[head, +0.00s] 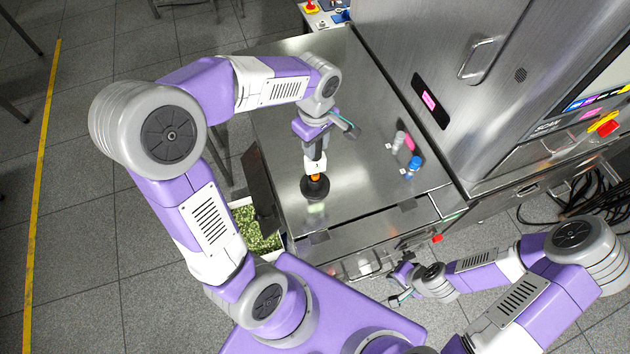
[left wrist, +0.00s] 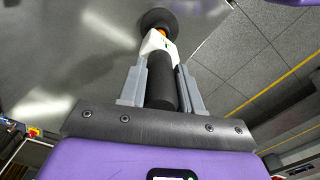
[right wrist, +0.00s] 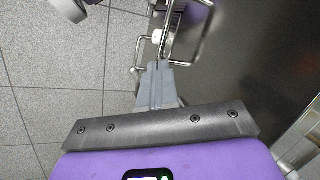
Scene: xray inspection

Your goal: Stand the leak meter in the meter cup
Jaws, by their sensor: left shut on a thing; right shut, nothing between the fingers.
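The leak meter (head: 315,166) has a white body, an orange part at its lower end and a black grip. My left gripper (head: 315,152) is shut on its black grip (left wrist: 161,82) and holds it roughly upright. The meter cup (head: 314,190) is a round black piece on the steel table, directly below the meter; its dark disc also shows in the left wrist view (left wrist: 157,17). The orange end overlaps the cup; I cannot tell whether it is seated inside or just above. My right gripper (right wrist: 157,68) is shut and empty, in front of the table.
Small containers with blue (head: 413,164) and grey (head: 398,141) parts stand on the right of the steel table (head: 365,105). The steel machine (head: 440,60) rises beyond. A bin of green bits (head: 262,240) sits by the table's left front. Metal handles (right wrist: 190,40) are near my right gripper.

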